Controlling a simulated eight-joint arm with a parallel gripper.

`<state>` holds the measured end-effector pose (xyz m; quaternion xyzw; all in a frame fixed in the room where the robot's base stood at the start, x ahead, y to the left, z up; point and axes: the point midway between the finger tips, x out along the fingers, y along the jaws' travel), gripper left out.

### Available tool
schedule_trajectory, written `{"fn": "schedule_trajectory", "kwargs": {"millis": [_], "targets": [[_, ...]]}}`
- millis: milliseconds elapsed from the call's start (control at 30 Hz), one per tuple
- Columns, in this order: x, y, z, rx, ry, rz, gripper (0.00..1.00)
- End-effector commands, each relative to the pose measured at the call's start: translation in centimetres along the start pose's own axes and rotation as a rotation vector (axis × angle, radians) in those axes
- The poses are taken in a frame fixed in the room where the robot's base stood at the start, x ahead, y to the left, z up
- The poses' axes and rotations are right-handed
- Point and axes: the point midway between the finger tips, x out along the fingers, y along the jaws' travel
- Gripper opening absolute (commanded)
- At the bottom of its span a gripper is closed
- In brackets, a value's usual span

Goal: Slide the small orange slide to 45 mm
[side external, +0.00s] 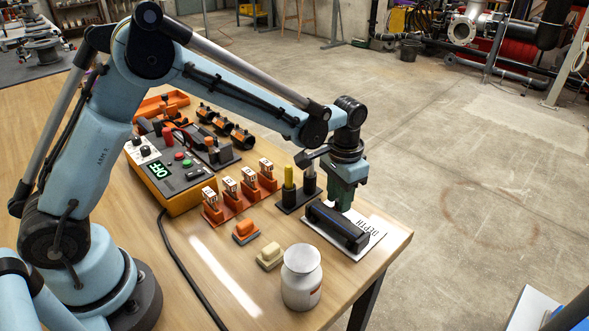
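A long black block (337,226) lies on a white sheet marked DEPTH (369,240) near the right edge of the table. No small orange slide or millimetre scale can be made out on the block from this side. My gripper (343,206) points down at the far side of the block, close to it. Its fingertips are partly hidden behind the block, so I cannot tell whether they touch anything or how far apart they are. A small orange piece on a grey base (246,231) sits apart, left of the block; I cannot tell what it is.
A white jar (301,278) and a cream piece (270,256) stand at the front. A black holder with upright pieces (297,194) is just left of my gripper. Orange numbered stands (230,190) and a control box reading OFF (170,175) are farther left.

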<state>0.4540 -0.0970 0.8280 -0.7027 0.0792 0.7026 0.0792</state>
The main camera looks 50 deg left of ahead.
Motion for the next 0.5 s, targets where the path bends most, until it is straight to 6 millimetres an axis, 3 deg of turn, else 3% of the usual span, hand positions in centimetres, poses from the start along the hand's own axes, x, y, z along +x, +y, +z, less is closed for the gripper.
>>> {"fn": "schedule_trajectory", "kwargs": {"millis": [33, 200, 500], "targets": [[-0.01, 0.0, 0.0, 0.0, 0.0, 0.0, 0.23], [-0.02, 0.0, 0.0, 0.0, 0.0, 0.0, 0.0], [-0.04, 0.19, -0.04, 0.001, 0.0, 0.0, 0.0]]}}
